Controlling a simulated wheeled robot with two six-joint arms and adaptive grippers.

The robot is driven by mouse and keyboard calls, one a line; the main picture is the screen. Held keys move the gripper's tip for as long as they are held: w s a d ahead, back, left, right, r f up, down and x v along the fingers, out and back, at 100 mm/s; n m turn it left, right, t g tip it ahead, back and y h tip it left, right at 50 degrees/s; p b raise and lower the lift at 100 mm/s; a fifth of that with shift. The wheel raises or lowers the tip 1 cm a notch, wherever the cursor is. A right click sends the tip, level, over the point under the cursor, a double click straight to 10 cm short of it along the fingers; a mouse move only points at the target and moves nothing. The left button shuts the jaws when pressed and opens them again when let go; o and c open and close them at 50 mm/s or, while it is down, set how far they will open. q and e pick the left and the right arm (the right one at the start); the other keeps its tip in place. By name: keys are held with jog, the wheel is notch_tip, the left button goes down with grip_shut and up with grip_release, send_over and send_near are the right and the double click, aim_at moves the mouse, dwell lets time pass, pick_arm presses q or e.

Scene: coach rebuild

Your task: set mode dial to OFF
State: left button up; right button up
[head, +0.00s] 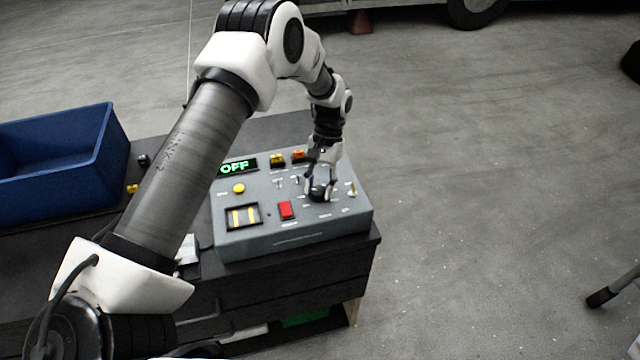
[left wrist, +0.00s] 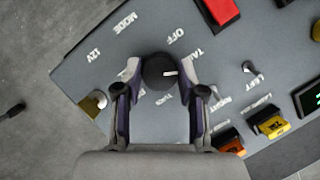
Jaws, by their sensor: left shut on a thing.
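The grey control panel (head: 255,237) stands on a dark cabinet in the head view. Its black round mode dial (left wrist: 158,66) shows in the left wrist view, near the OFF, TAIL and other partly hidden labels. The dial's white pointer mark faces right in that view, away from the OFF label (left wrist: 175,37). My left gripper (head: 319,190) is shut on the dial, one fingertip on each side. The green display (head: 236,167) reads OFF. My right gripper is not in view.
A red switch (head: 287,210), a yellow button (head: 239,188) and a small window with yellow bars (head: 243,216) lie left of the dial. Yellow and orange switches (head: 298,156) sit behind.

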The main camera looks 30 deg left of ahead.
pick_arm(q)
jog(key=n, duration=0.2)
jog(key=n+h+p, duration=0.1)
jog(key=n, duration=0.1)
jog(key=n+t+h, duration=0.1)
jog(key=n, duration=0.1)
jog(key=shift+s+a+p, duration=0.1)
jog(key=shift+s+p, duration=0.15)
jog(key=shift+p, duration=0.05)
jog(key=n+t+p, duration=0.1)
jog(key=n, duration=0.2)
jog(key=n+t+h+p, duration=0.1)
jog(key=n, duration=0.2)
jog(key=shift+f+h, duration=0.1)
jog(key=shift+h, duration=0.2)
jog(key=o, duration=1.1)
jog(key=shift+o, duration=0.2)
jog(key=shift+w+a, duration=0.1)
jog(key=v, duration=1.2)
